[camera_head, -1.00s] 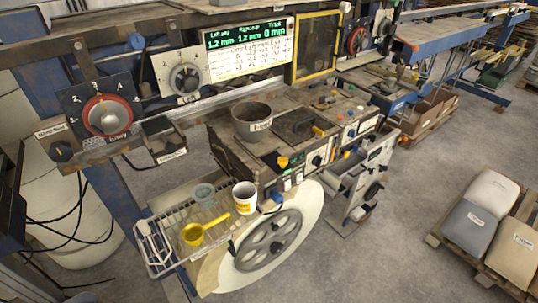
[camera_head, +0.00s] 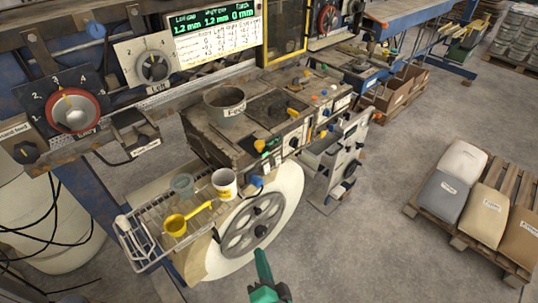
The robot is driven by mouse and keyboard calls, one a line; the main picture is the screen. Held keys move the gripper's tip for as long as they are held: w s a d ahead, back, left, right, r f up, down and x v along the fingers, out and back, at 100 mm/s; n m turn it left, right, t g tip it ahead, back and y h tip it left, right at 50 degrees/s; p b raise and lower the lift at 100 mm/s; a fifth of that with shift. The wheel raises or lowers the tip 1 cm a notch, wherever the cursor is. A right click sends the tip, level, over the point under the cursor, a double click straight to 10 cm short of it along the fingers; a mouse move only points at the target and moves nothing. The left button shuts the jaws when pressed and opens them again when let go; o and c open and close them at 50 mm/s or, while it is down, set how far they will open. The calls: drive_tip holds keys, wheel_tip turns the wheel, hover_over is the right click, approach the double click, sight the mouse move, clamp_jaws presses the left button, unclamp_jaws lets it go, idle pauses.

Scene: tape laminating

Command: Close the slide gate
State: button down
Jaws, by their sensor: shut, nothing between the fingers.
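My gripper (camera_head: 263,267) shows in green at the bottom centre, pointing up, shut and empty. It appears in front of the floor, just below the large grey handwheel (camera_head: 252,226), apart from the machine. The machine has a round metal hopper labelled "Feed" (camera_head: 225,109) on its top. Beside it is a dark, flat recessed area with a yellow handle (camera_head: 293,113). A second yellow knob (camera_head: 260,145) sits on the near edge. I cannot tell for sure which part is the slide gate or how far open it is.
A wire rack (camera_head: 150,238) at the left of the machine holds a yellow scoop (camera_head: 175,224), a white cup (camera_head: 224,184) and a grey cup (camera_head: 182,184). Dials and a lit display (camera_head: 214,22) are behind. A pallet with sacks (camera_head: 459,160) stands right.

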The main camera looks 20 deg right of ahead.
drive_tip(key=w+d+r+m+t+y, duration=0.1)
drive_tip(key=w+d+r, duration=0.2)
drive_tip(key=r, duration=0.2)
drive_tip(key=w+d+r+m+y, duration=0.1)
drive_tip(key=w+d+r+m, duration=0.1)
drive_tip(key=w+d+r, duration=0.3)
drive_tip(key=y, duration=0.3)
approach(262, 146)
drive_tip(key=shift+n, duration=0.3)
drive_tip(key=x, duration=0.6)
drive_tip(key=shift+w+f, duration=0.1)
drive_tip(key=shift+w, duration=0.15)
